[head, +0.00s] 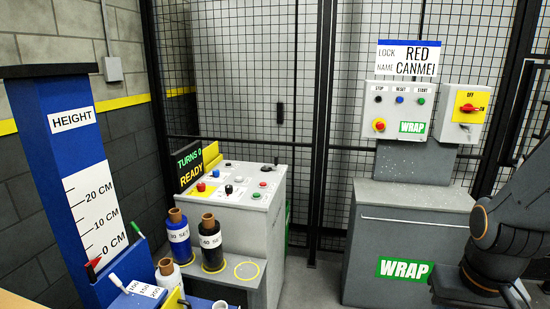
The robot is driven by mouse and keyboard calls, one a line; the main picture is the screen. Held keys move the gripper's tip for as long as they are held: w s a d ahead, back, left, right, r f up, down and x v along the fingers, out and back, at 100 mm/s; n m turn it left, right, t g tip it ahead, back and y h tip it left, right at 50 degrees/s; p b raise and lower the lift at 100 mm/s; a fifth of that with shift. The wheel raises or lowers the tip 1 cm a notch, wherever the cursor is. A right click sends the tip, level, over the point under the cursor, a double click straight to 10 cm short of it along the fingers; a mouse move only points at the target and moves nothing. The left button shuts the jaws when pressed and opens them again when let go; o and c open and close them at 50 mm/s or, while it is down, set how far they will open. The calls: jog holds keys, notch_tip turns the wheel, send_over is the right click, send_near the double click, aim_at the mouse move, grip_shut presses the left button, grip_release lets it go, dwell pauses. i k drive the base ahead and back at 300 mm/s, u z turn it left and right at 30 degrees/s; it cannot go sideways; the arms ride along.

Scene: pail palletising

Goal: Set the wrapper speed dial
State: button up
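A grey control console (245,213) stands left of centre, with small knobs and buttons on its sloped top. A black knob (228,189) sits near the front of that top; its markings are too small to read, and I cannot tell which control is the speed dial. A red button on a yellow base (201,186) is to its left. The console's display (189,168) reads "TURNS 0 READY". My dark arm shows at the right edge, well away from the console. My gripper is not in view.
Rolls marked 30 SET (179,237) and 60 SET (210,242) stand before the console, beside a bare yellow ring (246,270). A blue height gauge (75,150) is left. A WRAP cabinet (400,225) and red switch (469,108) stand right, before mesh fencing.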

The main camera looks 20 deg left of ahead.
aim_at(215, 173)
jog(key=z, duration=0.1)
jog(key=i, duration=1.35)
jog(key=u, duration=0.9)
jog(key=i, duration=0.8)
jog(key=u, duration=1.35)
jog(key=i, duration=0.35)
jog(key=u, duration=0.25)
